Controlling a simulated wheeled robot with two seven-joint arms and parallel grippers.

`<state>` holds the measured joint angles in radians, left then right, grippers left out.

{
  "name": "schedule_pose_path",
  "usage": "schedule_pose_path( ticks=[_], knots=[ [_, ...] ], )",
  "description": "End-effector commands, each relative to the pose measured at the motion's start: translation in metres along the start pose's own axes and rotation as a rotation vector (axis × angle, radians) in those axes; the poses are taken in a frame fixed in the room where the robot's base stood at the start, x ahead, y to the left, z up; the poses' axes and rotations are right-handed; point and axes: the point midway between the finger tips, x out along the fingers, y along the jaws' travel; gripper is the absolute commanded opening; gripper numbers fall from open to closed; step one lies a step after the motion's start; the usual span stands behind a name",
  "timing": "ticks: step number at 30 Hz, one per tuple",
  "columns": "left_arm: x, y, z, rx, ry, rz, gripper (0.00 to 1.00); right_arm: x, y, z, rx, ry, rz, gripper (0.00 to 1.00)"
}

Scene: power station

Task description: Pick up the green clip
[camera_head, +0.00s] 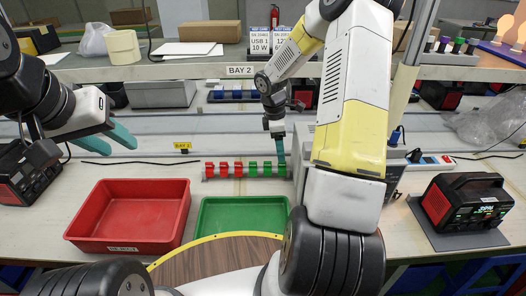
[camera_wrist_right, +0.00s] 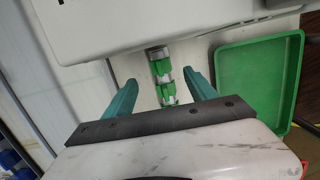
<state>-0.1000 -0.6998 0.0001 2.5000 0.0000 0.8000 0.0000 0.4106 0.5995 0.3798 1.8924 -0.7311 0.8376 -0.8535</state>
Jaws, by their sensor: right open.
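Green clips (camera_head: 267,168) sit in a row on a grey rail, to the right of several red clips (camera_head: 223,169). My right gripper (camera_head: 280,155) points down at the right end of the rail, near the rightmost green clip. In the right wrist view, its teal fingers (camera_wrist_right: 160,88) are apart and empty. Green clips on the rail (camera_wrist_right: 161,68) show in the gap between them; I cannot tell whether a finger touches one. My left gripper (camera_head: 115,143) is open and empty at the left, above the table and away from the rail.
A red tray (camera_head: 72,228) and a green tray (camera_head: 204,208) stand in front of the rail. The green tray also shows in the right wrist view (camera_wrist_right: 291,60). A black-red device (camera_head: 467,205) stands at the right. A shelf marked BAY 2 (camera_head: 240,71) runs behind.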

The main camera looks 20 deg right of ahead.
Motion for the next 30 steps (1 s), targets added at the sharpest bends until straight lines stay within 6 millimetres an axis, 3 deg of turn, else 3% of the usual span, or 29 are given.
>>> schedule_pose_path(
  ticks=[18,27,28,30],
  knots=[
    [0.0,0.0,0.0,0.0,0.0,0.0,0.36,0.075,0.0,0.0,-0.011,0.0,-0.006,0.66],
    [0.0,0.0,0.0,0.0,0.0,0.0,0.36,0.082,0.001,-0.001,-0.01,0.001,-0.003,0.66],
    [0.0,0.0,0.0,0.0,0.0,0.0,0.36,0.082,0.0,-0.001,-0.01,0.001,-0.003,0.64],
    [0.0,0.0,0.0,0.0,0.0,0.0,0.36,0.082,0.0,-0.001,-0.01,0.001,-0.003,0.5]
  ],
)
